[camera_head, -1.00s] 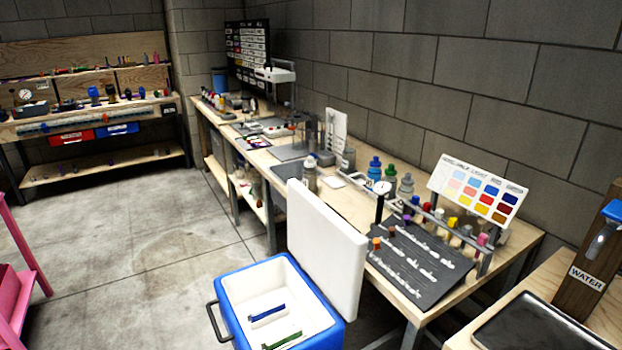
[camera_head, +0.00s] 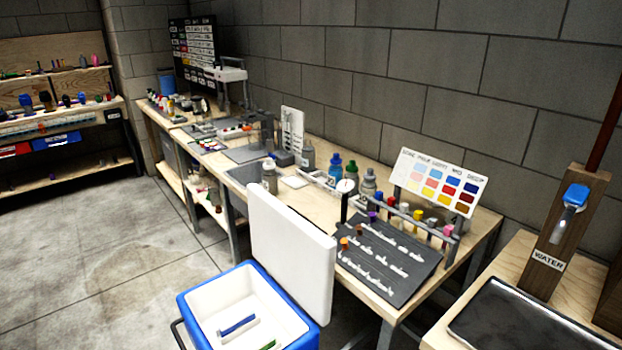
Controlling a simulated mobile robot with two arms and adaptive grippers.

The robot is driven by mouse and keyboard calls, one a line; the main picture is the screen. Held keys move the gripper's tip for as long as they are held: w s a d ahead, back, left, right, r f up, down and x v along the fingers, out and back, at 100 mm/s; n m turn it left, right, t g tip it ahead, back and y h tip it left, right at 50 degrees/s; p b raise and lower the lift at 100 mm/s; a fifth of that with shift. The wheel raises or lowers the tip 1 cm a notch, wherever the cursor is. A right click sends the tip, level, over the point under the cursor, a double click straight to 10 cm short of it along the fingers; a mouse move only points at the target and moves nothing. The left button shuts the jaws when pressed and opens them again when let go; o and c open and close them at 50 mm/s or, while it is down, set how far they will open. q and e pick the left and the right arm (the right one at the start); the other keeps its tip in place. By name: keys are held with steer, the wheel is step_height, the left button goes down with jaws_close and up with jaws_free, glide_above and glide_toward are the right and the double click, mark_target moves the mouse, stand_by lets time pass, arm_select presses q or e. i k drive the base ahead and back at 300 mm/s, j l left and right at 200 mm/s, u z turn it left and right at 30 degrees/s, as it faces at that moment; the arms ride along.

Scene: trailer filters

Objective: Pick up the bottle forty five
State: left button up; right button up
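Several bottles stand upright on the long wooden workbench (camera_head: 385,305). A blue-capped bottle (camera_head: 335,168), a green-capped bottle (camera_head: 351,172) and a grey bottle (camera_head: 369,184) stand close together behind the dark mat. A pale grey bottle (camera_head: 270,178) stands near the bench's front edge, and another grey bottle (camera_head: 308,157) stands farther back. No number is readable on any of them, so I cannot tell which is bottle forty five. Neither of my grippers is in view.
An open blue-and-white cooler (camera_head: 195,308) with a raised white lid (camera_head: 290,245) stands before the bench. A dark mat (camera_head: 395,255) and colour chart (camera_head: 438,183) are at its near end. A water stand (camera_head: 563,230) is at right. Floor at left is clear.

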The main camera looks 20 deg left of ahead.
mark_target(270, 178)
steer(key=i+j+z, duration=0.1)
steer(key=j+z, duration=0.3)
steer(key=j, duration=0.65)
steer(key=j+z, duration=0.4)
steer(key=j, duration=0.65)
